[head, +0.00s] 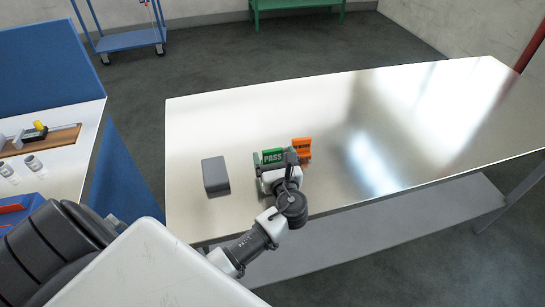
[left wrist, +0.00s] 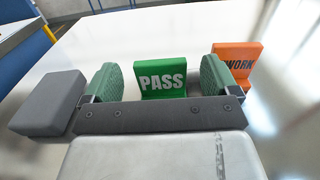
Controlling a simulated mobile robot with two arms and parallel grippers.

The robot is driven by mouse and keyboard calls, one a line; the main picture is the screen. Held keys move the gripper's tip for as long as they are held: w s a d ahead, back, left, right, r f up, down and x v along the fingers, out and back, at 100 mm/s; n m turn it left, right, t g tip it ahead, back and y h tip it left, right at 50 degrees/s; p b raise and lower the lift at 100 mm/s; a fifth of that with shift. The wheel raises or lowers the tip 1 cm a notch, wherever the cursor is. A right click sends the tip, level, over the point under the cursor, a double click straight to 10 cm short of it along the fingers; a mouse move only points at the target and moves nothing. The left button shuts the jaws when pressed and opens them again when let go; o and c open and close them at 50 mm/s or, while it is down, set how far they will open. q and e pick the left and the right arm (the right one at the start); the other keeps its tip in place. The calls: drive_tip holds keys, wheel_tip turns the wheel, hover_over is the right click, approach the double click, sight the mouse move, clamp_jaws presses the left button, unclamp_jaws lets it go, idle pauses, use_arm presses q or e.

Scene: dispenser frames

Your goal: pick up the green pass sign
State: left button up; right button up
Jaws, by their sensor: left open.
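The green pass sign (head: 272,156) stands on the metal table, with white "PASS" lettering on its face. In the left wrist view the pass sign (left wrist: 162,78) shows between the two green finger pads of my left gripper (left wrist: 162,84). My left gripper (head: 276,164) is open, with one finger to each side of the sign and a gap on both sides. The sign's lower part is hidden behind the gripper body in the head view. My right gripper is not in view.
An orange sign (head: 302,147) stands close to the right of the pass sign; it also shows in the wrist view (left wrist: 238,62). A grey block (head: 215,176) lies to the left. The metal table (head: 420,120) is clear on the right.

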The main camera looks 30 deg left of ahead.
use_arm(q)
drive_tip(key=shift+x, duration=1.2)
drive_tip(key=c, duration=0.9)
drive_tip(key=shift+c, duration=0.6)
drive_tip(key=shift+r, duration=0.1)
